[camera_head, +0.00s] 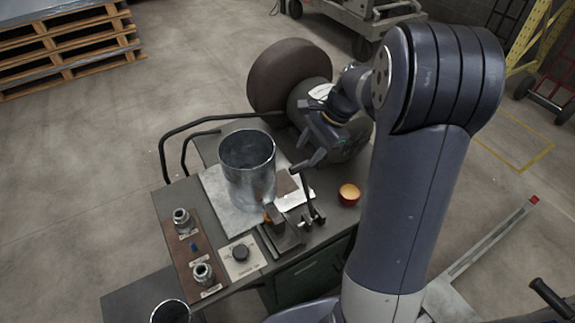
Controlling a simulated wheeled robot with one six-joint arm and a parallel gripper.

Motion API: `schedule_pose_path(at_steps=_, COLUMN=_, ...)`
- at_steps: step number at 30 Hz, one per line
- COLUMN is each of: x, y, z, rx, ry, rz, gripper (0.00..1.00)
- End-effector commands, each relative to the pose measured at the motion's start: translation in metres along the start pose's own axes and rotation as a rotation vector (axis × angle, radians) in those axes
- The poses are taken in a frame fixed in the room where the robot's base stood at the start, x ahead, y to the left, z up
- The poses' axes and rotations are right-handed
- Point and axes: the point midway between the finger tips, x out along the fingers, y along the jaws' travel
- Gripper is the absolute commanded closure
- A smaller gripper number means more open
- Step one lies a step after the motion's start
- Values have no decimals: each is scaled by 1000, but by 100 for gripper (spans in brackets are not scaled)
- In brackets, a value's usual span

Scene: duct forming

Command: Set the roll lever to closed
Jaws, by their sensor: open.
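A thin dark lever (307,192) stands upright from a small black bracket near the right side of the workbench, and looks like the roll lever. No open or closed marking on it can be read. My gripper (308,160) hangs just above the lever's top, with its jaws open and nothing seen between them. Whether a finger touches the lever cannot be told from this view. A shiny metal cylinder (248,165) stands upright on a pale sheet to the left of the lever.
A large brown drum (290,73) stands behind the bench.

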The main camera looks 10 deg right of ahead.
Motion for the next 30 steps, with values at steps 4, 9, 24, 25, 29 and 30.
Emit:
schedule_pose_path(at_steps=4, x=24, y=1, z=2, rx=-2, ry=-3, rz=6, gripper=57)
schedule_pose_path(at_steps=9, x=58, y=2, z=2, rx=-2, ry=-3, rz=6, gripper=57)
schedule_pose_path(at_steps=24, x=101, y=1, z=1, rx=-5, ry=2, rz=2, gripper=57)
schedule_pose_path(at_steps=25, x=101, y=1, z=1, rx=-5, ry=2, rz=2, gripper=57)
schedule_pose_path(at_steps=29, x=101, y=1, z=1, rx=-4, ry=2, rz=2, gripper=57)
schedule_pose_path(at_steps=30, x=101, y=1, z=1, rx=-4, ry=1, rz=2, gripper=60)
